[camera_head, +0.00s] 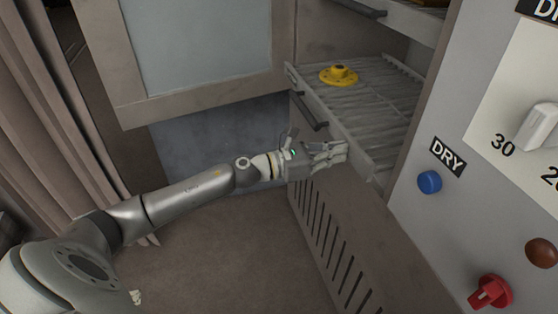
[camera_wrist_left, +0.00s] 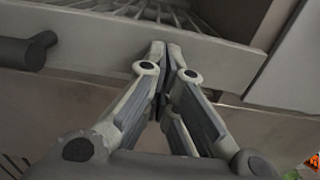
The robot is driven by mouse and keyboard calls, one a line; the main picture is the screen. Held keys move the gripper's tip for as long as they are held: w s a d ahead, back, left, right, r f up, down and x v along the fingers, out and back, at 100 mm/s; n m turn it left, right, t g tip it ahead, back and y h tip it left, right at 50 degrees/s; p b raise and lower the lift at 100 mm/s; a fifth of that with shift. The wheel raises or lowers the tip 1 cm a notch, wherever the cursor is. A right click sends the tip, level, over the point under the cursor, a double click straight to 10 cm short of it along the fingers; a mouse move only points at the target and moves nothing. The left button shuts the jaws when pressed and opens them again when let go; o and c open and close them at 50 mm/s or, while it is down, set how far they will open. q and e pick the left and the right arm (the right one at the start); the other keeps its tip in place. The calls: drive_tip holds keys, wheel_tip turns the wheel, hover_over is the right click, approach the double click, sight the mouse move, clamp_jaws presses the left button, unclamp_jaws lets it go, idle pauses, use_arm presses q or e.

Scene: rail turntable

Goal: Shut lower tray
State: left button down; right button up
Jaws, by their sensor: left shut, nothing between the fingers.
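The lower tray (camera_head: 378,108) stands pulled out of the cabinet, with a slatted floor and a dark bar handle (camera_head: 309,112) on its front. A yellow flanged part (camera_head: 339,76) sits on it. My left gripper (camera_head: 343,152) is at the tray's front face, right of the handle, with its fingers together and empty. In the left wrist view the closed fingertips (camera_wrist_left: 165,48) are in front of the tray's front panel (camera_wrist_left: 95,42), and the handle (camera_wrist_left: 28,52) shows at the left. I cannot tell whether the fingertips touch the panel. My right gripper is not in view.
An upper tray with a handle (camera_head: 362,8) is above. An open door with a pale pane (camera_head: 200,40) stands at the left. A control panel with a blue button (camera_head: 429,182) and a red knob (camera_head: 490,292) is at the right. A vented lower panel (camera_head: 335,240) lies below the tray.

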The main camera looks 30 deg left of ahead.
sight(375, 142)
use_arm(q)
drive_tip(key=x, duration=1)
drive_tip(key=shift+s+p, duration=0.1)
drive_tip(key=shift+p, duration=0.25)
drive_tip(key=shift+w+d, duration=0.35)
drive_tip(key=shift+w, duration=0.05)
drive_tip(key=shift+r, duration=0.15)
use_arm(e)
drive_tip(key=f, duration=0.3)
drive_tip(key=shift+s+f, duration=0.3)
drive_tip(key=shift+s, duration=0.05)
use_arm(q)
drive_tip(key=shift+r, duration=0.1)
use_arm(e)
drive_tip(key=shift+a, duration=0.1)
use_arm(q)
drive_tip(key=shift+a, duration=0.1)
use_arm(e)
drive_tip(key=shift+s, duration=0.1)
